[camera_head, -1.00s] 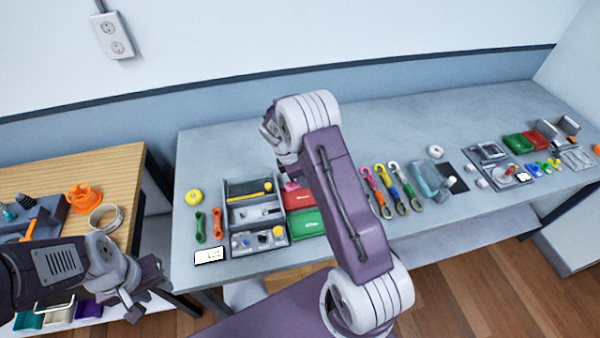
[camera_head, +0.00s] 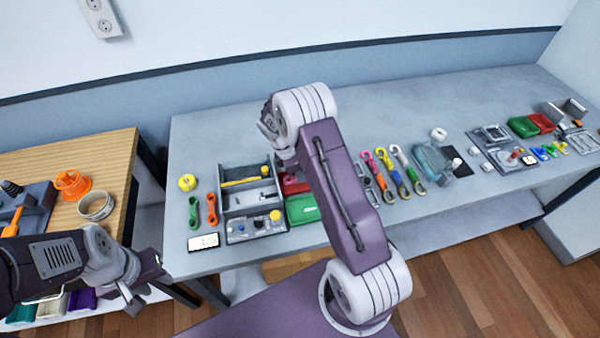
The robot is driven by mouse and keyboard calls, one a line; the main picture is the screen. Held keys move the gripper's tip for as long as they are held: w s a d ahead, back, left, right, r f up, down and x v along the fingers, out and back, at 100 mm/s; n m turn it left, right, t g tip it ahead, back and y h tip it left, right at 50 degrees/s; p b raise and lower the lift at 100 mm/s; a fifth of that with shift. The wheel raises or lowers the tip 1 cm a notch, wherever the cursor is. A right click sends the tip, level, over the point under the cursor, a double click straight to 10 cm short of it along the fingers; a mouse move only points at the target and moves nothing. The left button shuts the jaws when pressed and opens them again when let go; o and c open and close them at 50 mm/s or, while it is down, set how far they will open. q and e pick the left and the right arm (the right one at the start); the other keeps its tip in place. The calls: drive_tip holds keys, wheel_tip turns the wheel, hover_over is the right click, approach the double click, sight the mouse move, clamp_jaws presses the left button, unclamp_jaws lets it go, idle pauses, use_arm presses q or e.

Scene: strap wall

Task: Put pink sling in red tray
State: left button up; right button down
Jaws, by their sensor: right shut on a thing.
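The red tray (camera_head: 296,189) stands on the grey bench, partly hidden behind my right arm. A small pink patch of the pink sling (camera_head: 290,178) shows at the tray's back edge, below my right wrist; most of it is hidden. My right gripper (camera_head: 268,128) is mostly covered by its own wrist, above and behind the tray. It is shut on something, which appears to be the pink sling. I cannot tell whether the sling touches the tray. My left gripper (camera_head: 146,283) is open and empty, off the bench's front left corner.
A green tray (camera_head: 302,209) stands in front of the red one, and a grey organiser (camera_head: 236,207) to its left. Green (camera_head: 194,211) and orange (camera_head: 212,209) slings lie further left. Several carabiner straps (camera_head: 400,178) lie right of my arm. The bench's back strip is clear.

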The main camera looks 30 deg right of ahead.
drive_tip(key=shift+f+p, duration=0.15)
drive_tip(key=shift+p, duration=0.2)
idle(0.7)
drive_tip(key=c, duration=1.3)
unclamp_jaws()
drive_tip(key=shift+c, duration=0.2)
drive_tip(key=shift+o, duration=0.3)
drive_tip(key=o, duration=0.3)
drive_tip(key=shift+o, duration=0.2)
wheel_tip(320, 180, up, 6)
drive_tip(key=p, duration=0.6)
